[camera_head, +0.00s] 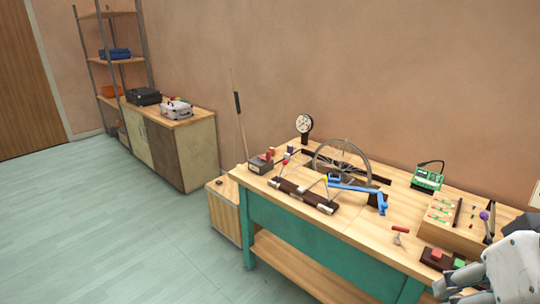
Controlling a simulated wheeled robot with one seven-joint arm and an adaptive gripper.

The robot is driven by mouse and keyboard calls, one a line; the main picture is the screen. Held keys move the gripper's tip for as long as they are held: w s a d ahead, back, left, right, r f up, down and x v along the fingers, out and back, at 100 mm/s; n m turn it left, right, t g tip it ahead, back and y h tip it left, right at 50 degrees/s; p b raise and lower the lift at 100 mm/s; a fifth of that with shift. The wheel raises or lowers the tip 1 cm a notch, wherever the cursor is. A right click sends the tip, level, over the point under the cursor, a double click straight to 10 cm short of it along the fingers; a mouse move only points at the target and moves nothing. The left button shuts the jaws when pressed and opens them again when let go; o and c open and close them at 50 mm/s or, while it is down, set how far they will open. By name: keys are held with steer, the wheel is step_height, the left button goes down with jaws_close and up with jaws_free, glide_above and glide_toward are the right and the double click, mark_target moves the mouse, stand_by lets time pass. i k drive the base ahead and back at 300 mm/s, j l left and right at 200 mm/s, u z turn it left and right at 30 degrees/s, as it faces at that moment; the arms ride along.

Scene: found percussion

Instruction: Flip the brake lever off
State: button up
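The workbench (395,255) has a wooden top and a green frame. Several levers show on or by it, and I cannot tell for sure which is the brake lever. A tall rod with a black grip (238,103) leans up at the left end. A small red-handled lever (399,230) stands at the front middle. A purple-knobbed lever (484,216) stands at the right. A blue crank-like arm (355,188) lies before a spoked wheel (342,164). My gripper (456,284) is at the bottom right corner, partly cut off, apart from the rod and wheel; its opening is unclear.
A wooden panel box (451,232) and a green circuit board (427,179) are at the bench's right. A dial on a stand (304,124) is at the back. A cabinet (183,158) with cases and a shelf stand far left. The green floor (150,240) at left is clear.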

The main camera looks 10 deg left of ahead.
mark_target(285, 162)
steer(key=u, duration=0.4)
steer(key=i+j+z, duration=0.3)
steer(key=i+j, duration=0.55)
